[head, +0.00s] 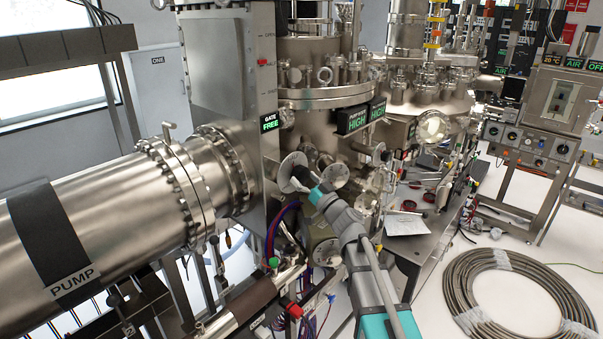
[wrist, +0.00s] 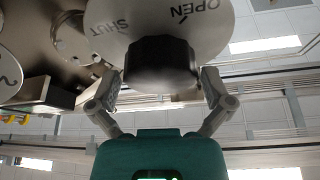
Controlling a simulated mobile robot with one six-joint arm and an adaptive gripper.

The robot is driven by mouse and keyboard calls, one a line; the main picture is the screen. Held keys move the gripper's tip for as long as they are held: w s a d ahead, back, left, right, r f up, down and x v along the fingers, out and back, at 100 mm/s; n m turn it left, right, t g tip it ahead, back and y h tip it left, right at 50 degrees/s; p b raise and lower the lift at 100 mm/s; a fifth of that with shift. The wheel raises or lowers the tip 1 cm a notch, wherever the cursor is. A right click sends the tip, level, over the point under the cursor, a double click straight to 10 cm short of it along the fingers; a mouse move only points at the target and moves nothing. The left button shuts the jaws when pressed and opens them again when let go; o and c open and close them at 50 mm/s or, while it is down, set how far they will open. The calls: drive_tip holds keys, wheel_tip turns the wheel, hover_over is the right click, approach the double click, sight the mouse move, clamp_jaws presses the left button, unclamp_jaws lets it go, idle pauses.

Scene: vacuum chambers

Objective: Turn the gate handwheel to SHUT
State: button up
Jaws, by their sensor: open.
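In the wrist view, a black round handwheel knob (wrist: 160,62) stands out from a pale round plate (wrist: 228,38) lettered SHUT and OPEN. The lettering appears upside down. My gripper (wrist: 160,82) is open, with one finger on each side of the knob; I cannot tell whether they touch it.
A large pipe marked PUMP (head: 110,235) joins the gate housing from the left. Metal chambers (head: 315,110) stand behind my gripper, with two displays (head: 362,115) reading HIGH. A coiled hose (head: 515,295) lies on the floor at right.

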drive_tip(key=shift+w+a+r, duration=0.15)
drive_tip(key=shift+w+a, duration=0.1)
drive_tip(key=c, duration=0.9)
